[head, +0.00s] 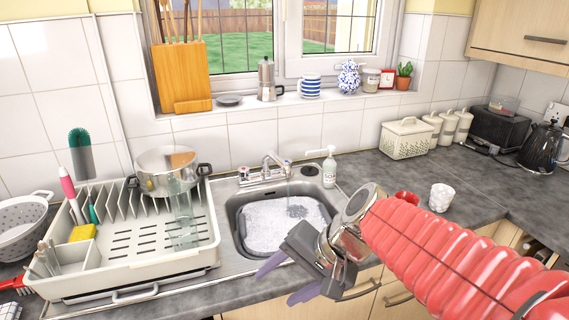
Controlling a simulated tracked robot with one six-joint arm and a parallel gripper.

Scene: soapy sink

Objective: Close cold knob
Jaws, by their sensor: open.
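The chrome tap (265,172) stands behind the sink, with a small knob at each end of its body. The left knob (243,173) and the right knob (286,166) are too small for me to tell which is cold or how far each is turned. My gripper (286,279) is open and empty, its two purple fingers apart over the front edge of the sink. It is in front of and below the tap, well apart from both knobs.
The sink (238,226) holds foamy water. A dish rack (70,278) with a steel pot (168,172) stands left. A soap bottle (329,168) stands right of the tap. A red cup (405,199) and white cup (441,197) stand on the right counter.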

